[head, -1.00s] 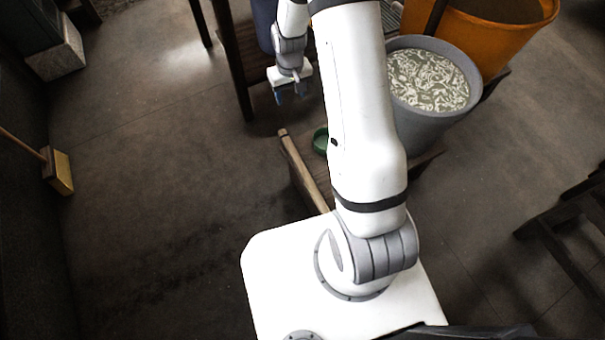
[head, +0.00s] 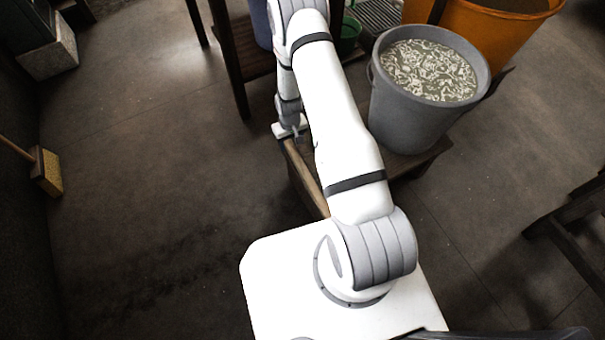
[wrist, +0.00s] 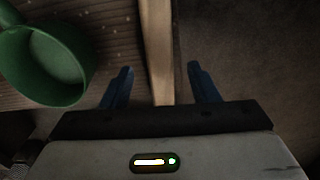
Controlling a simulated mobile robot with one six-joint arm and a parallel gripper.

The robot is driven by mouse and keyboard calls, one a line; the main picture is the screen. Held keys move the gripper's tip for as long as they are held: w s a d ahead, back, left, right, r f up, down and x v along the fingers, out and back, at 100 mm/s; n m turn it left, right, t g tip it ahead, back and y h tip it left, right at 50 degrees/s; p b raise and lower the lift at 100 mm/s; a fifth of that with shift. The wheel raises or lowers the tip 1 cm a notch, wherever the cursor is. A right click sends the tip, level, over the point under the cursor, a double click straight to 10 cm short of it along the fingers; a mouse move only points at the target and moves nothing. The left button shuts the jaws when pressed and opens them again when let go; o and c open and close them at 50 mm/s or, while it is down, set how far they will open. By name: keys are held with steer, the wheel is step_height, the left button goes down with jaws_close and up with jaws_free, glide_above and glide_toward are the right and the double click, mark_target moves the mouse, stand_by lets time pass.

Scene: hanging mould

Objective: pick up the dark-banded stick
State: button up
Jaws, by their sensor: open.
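A pale wooden stick (head: 309,175) lies along the left edge of the low wooden table (head: 405,160) in the head view. My gripper (head: 289,133) is over its far end, and my arm hides part of the view there. In the wrist view the stick (wrist: 159,40) runs up the picture between the two blue fingers of my gripper (wrist: 160,70). The fingers are open, one on each side, with a gap to the stick on both sides. I cannot make out a dark band on the visible part of the stick.
A green cup (wrist: 48,62) stands on the planks left of my fingers in the wrist view. A grey bucket (head: 415,115) of pale speckled liquid stands on the table, with an orange tub (head: 520,40) behind.

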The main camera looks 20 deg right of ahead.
mark_target(292, 148)
step_height(292, 148, down, 3)
steer(key=shift+s+f, duration=0.1)
steer(key=shift+f, duration=0.05)
steer(key=c, duration=1.1)
